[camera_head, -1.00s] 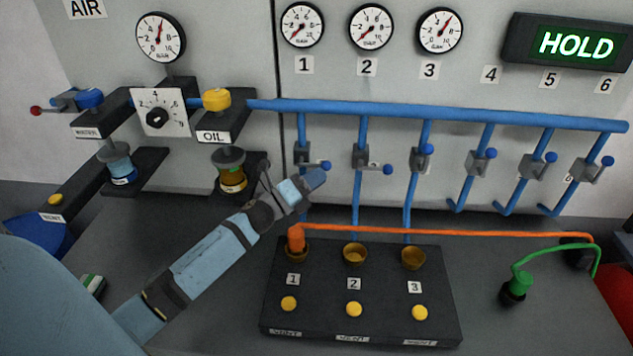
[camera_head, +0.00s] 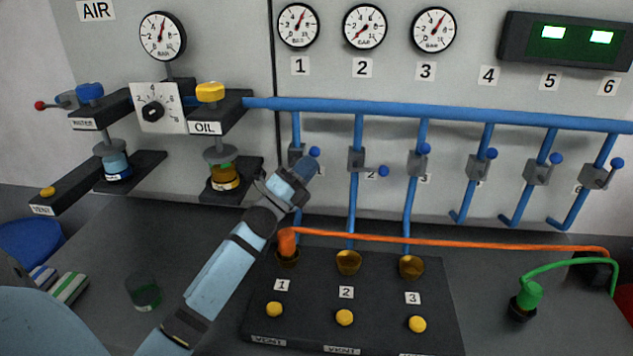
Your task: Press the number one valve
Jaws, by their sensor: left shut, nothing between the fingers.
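The number one valve (camera_head: 297,153) is a grey block on the leftmost blue drop pipe, under the label 1 (camera_head: 300,66). Its lever ends in a blue ball (camera_head: 314,152) and tilts up to the right. My left gripper (camera_head: 305,168) is shut and empty, its tip just below that ball. I cannot tell whether it touches the lever, and it hides part of the pipe. The gauge above label 1 (camera_head: 298,25) has its needle pointing up and right. My right gripper is not in view.
Valve two (camera_head: 356,160) has its lever lying to the right; valve three (camera_head: 417,162) has its lever tilted up. An orange hose (camera_head: 450,242) crosses above the black vent block (camera_head: 380,295). The dark display (camera_head: 567,42) shows two lit blocks.

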